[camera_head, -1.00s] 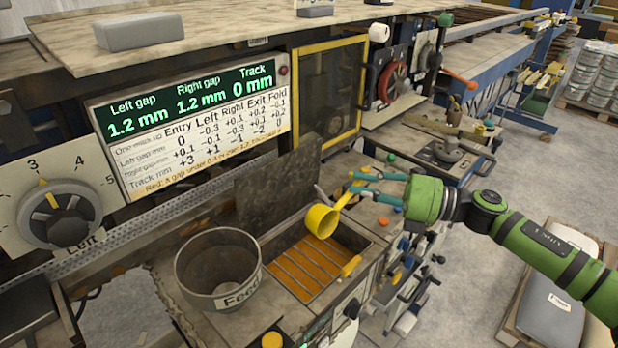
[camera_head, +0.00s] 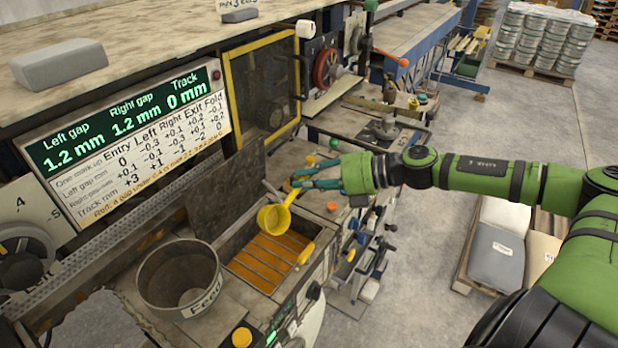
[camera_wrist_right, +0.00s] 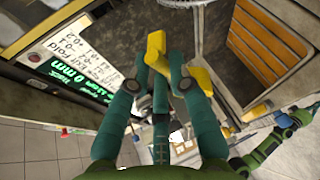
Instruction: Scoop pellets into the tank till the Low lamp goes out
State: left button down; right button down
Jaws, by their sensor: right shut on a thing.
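My right gripper (camera_head: 297,181) is shut on the handle of a yellow scoop (camera_head: 272,218). The scoop hangs above the back part of an opening with bars and orange material under them (camera_head: 265,262), its bowl tilted and its mouth facing the viewer. What the bowl holds is not clear. In the right wrist view the teal fingers (camera_wrist_right: 165,75) close around the yellow scoop's parts (camera_wrist_right: 200,88). A round grey pot marked Feed (camera_head: 180,280) stands left of the barred opening; its visible inside looks dark and bare. I cannot make out a Low lamp.
A dark raised plate (camera_head: 222,195) stands behind the opening. A gap display (camera_head: 125,125) is at the left. A yellow button (camera_head: 241,338) sits in front of the pot. Knobs and levers (camera_head: 365,245) line the machine's right side. Open floor lies beyond.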

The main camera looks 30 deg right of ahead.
jog(key=m+g+h, duration=0.1)
jog(key=g, duration=0.1)
jog(key=m+g+h+p, duration=0.1)
jog(key=m+g, duration=0.1)
jog(key=w+m+g+h, duration=0.1)
jog(key=g, duration=0.1)
jog(key=shift+a+r+g+h+p, duration=0.1)
jog(key=shift+r+g+h+p, duration=0.1)
jog(key=shift+g+h+p, duration=0.15)
jog(key=shift+w+a+f+m+g+h+p, duration=0.1)
jog(key=shift+m+g+h+p, duration=0.2)
jog(key=shift+g, duration=0.35)
jog(key=shift+w+m+g+h+p, duration=0.15)
jog(key=shift+m+g, duration=0.25)
jog(key=shift+g, duration=0.2)
pick_arm(q)
jog(key=shift+s+d+r, duration=0.15)
jog(key=shift+s+r, duration=0.05)
jog(key=shift+r, duration=0.2)
jog(key=shift+s+d+r, duration=0.1)
jog(key=shift+s+r, duration=0.05)
jog(key=shift+r, duration=0.25)
jog(key=shift+a, duration=0.1)
pick_arm(e)
jog(key=shift+s, duration=0.1)
